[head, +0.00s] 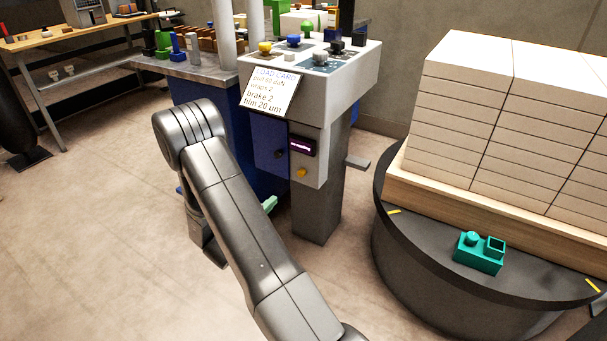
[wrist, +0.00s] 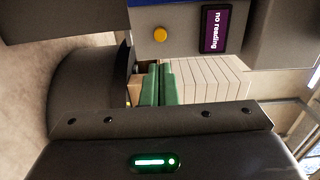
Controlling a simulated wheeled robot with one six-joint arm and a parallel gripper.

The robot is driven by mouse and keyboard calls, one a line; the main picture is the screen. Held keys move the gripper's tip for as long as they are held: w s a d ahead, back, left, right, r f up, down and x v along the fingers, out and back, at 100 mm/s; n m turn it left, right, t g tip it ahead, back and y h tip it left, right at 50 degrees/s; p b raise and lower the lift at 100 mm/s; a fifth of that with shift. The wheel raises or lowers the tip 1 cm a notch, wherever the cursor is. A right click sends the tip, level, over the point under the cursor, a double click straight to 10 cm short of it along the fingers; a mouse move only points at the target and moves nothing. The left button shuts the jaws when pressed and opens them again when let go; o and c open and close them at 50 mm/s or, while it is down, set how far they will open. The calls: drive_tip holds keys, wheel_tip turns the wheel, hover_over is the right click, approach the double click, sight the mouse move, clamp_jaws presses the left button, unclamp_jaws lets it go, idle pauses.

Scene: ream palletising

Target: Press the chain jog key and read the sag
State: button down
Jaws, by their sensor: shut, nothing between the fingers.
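The round yellow key (head: 301,173) sits on the front of the grey console (head: 330,90), below a small dark display (head: 302,145) with pink text. In the head view my arm hides most of the gripper; a pale green tip (head: 269,204) shows beside the console's post.
A load card (head: 271,92) hangs on the console, whose top carries several coloured knobs. At right a dark round turntable (head: 430,265) bears stacked white reams (head: 500,120) and a teal block (head: 478,252). A workbench (head: 80,40) stands at back left.

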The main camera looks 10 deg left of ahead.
drive_tip(key=shift+f, duration=0.15)
drive_tip(key=b, duration=0.2)
approach(300, 175)
drive_tip(key=x, duration=0.7)
idle(0.4)
